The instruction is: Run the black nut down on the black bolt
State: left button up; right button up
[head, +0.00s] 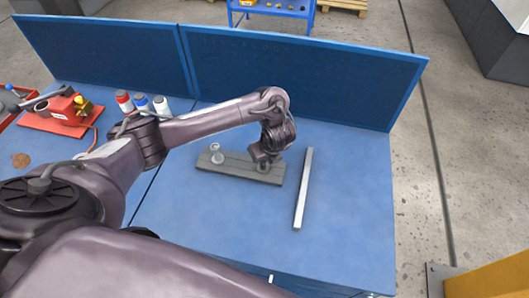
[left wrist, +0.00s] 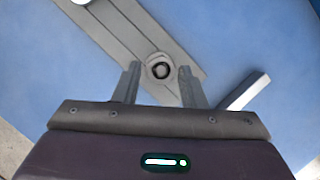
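A grey board (head: 237,168) lies on the blue bench and also shows in the left wrist view (left wrist: 122,35). Near its right end, in the left wrist view, a dark round bolt end (left wrist: 161,71) sits inside a grey ring or nut (left wrist: 158,60); I cannot tell where one ends and the other begins. My left gripper (head: 264,158) is over that end and hides most of it in the head view. In the left wrist view its fingers (left wrist: 158,70) are open, one on each side of the ring, with gaps between. My right gripper is not in view.
A second, silver bolt (head: 216,153) stands at the board's left end. A pale metal bar (head: 303,188) lies right of the board. Several small bottles (head: 142,103) and a red device (head: 66,114) stand at the left. A blue panel (head: 290,72) closes the back. The bench's right front is clear.

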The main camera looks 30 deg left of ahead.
pick_arm(q)
jog(key=shift+c, duration=0.2)
grip_shut()
jog(key=m+h+b, duration=0.1)
jog(key=m+b, duration=0.2)
jog(key=b, duration=0.2)
jog(key=m+t+h+b, duration=0.1)
jog(key=m+b, duration=0.3)
jog(key=b, duration=0.1)
jog(key=a+m+t+h+b, duration=0.1)
jog(key=m+b, duration=0.2)
jog(key=b, duration=0.2)
jog(key=shift+w+f+h, duration=0.1)
jog(key=shift+f+h, duration=0.1)
jog(key=shift+h, duration=0.1)
jog(key=shift+o, duration=0.2)
grip_release()
jog(key=shift+d+r+p, duration=0.1)
jog(key=shift+r+p, duration=0.3)
jog(key=shift+p, duration=0.2)
jog(key=o, duration=0.3)
jog(key=shift+w+f, duration=0.1)
